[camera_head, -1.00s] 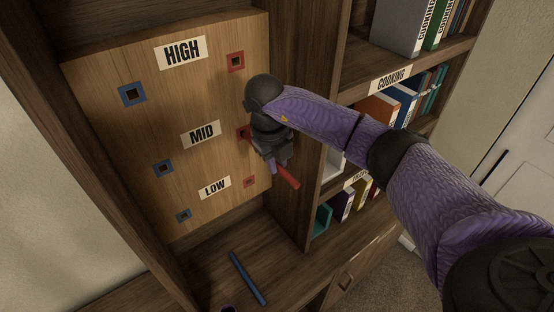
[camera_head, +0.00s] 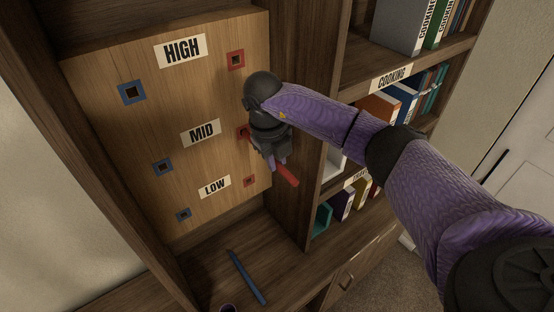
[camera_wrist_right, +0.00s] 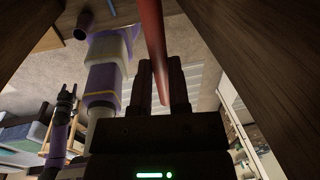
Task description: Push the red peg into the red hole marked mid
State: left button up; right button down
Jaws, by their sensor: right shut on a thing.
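The wooden board has a red-framed hole (camera_head: 243,132) in the MID row at its right edge, partly covered by my right gripper. My right gripper (camera_head: 275,162) is shut on the red peg (camera_head: 288,175), just right of and below that hole. The peg points down to the right, and its other end is hidden behind the gripper. In the right wrist view the red peg (camera_wrist_right: 153,40) runs up from between the fingers (camera_wrist_right: 161,90). My left gripper (camera_wrist_right: 67,92) shows small in the right wrist view, its two fingers apart with nothing between them.
Other red holes sit at HIGH (camera_head: 236,61) and LOW (camera_head: 249,182); blue holes line the left side. A blue peg (camera_head: 246,277) lies on the shelf below. A dark upright panel (camera_head: 296,215) and bookshelves stand right of the board.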

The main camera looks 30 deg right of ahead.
jog(key=shift+w+a+b, duration=0.1)
jog(key=shift+w+b, duration=0.95)
jog(key=shift+w, duration=0.1)
jog(key=c, duration=0.5)
grip_release()
notch_tip(320, 180, up, 10)
jog(key=a, duration=0.1)
jog(key=shift+a+b, duration=0.2)
jog(key=shift+b, duration=0.15)
jog(key=shift+f, duration=0.1)
